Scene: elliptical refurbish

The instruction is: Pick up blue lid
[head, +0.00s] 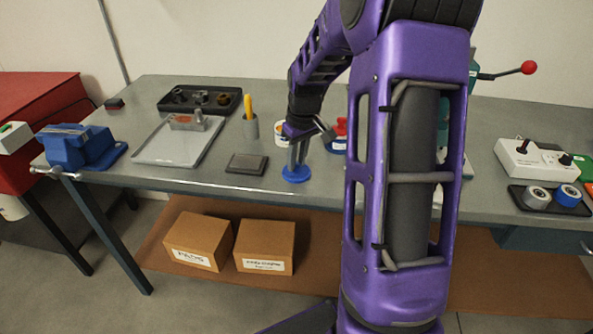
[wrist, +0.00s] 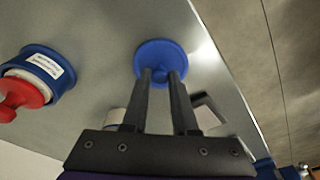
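The blue lid (head: 296,175) is a round disc near the front edge of the grey workbench, right of a small dark block. In the wrist view the lid (wrist: 160,52) lies just beyond the fingertips. My gripper (head: 294,163) points down right at the lid. In the wrist view the two fingers of my gripper (wrist: 162,74) stand apart, with blue showing between their tips. Whether the fingertips touch the lid is hard to tell, and its middle is partly covered by the fingers.
A blue-and-red container (wrist: 38,75) stands to the left in the wrist view. My arm hides part of the bench.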

